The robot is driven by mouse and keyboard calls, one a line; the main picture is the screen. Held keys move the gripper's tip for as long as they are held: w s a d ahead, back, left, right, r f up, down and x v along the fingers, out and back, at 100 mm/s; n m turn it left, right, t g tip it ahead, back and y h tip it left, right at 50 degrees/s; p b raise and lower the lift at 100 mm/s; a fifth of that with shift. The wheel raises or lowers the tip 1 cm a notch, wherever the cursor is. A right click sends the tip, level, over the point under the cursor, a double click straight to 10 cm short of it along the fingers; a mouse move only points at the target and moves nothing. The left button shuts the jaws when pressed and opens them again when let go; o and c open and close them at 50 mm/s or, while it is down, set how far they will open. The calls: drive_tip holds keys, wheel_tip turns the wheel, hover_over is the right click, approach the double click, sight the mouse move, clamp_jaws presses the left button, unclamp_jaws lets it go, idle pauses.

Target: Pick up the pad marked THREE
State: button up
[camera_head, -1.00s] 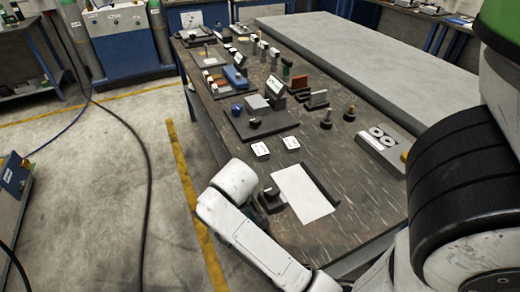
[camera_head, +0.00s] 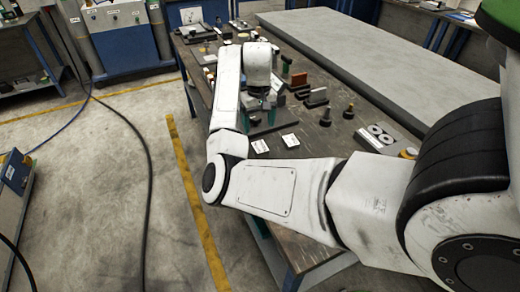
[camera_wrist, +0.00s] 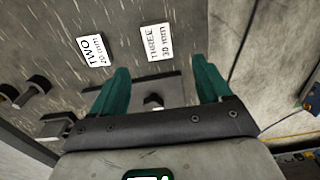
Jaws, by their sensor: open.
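The pad marked THREE (camera_wrist: 157,42) is a small white tile reading "THREE 30 mm", lying on the dark table in the wrist view. The matching pad marked TWO (camera_wrist: 93,50) lies to its left. In the head view both show as white squares, THREE (camera_head: 260,146) on the left, nearer the table edge, and TWO (camera_head: 290,140) on the right. My gripper (camera_wrist: 160,82) is open, its green fingers wide apart and empty. In the wrist view THREE lies beyond the fingertips, roughly in line with the gap, apart from both.
A dark plate with a small black knob (camera_wrist: 153,101) shows below and between the fingers. Other black-knobbed pieces (camera_wrist: 37,84) stand at left. In the head view, upright blocks (camera_head: 315,97) stand right of my gripper (camera_head: 262,104). Open floor lies left of the table.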

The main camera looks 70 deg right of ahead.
sight(260, 147)
wheel_tip(260, 147, down, 11)
drive_tip(key=shift+s+d+r+p, duration=0.1)
drive_tip(key=shift+s+r+p, duration=0.05)
drive_tip(key=shift+p, duration=0.15)
idle(0.4)
clamp_jaws()
idle(0.6)
